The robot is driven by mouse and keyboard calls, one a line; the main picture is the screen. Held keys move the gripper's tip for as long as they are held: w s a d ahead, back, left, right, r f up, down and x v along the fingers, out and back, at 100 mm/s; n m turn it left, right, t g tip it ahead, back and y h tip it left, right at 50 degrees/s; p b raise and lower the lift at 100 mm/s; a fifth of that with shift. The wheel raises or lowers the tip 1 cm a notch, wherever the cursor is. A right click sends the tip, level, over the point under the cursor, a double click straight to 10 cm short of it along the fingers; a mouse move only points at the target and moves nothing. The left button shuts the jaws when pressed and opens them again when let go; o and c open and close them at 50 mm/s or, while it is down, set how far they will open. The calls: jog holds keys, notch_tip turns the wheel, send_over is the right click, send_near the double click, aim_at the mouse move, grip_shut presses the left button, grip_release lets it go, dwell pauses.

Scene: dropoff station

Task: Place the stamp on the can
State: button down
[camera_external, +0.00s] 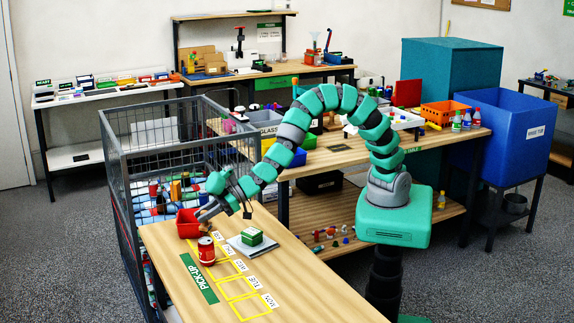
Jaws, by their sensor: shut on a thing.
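The red can (206,251) stands upright on the wooden pickup table, near its left edge. My gripper (211,211) is low over the far left end of this table, behind the can in the picture and apart from it. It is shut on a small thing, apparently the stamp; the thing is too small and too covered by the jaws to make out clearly. The can's top is clear.
A red bin (188,223) stands close beside my gripper. A green and white block (252,236) sits on a grey pad (238,247) right of the can. A wire cage (118,190) stands behind the table (305,270). Yellow-outlined spaces in front are empty.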

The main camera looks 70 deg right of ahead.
aim_at(204, 224)
jog(key=shift+w+a, duration=0.15)
jog(key=shift+a, duration=0.1)
notch_tip(204, 224, down, 4)
jog(key=shift+r, duration=0.1)
jog(key=c, duration=1.2)
grip_release()
jog(key=shift+c, duration=0.2)
jog(key=shift+r, duration=0.1)
jog(key=shift+s+d+r, duration=0.3)
jog(key=shift+d, duration=0.1)
jog(key=v, duration=1.1)
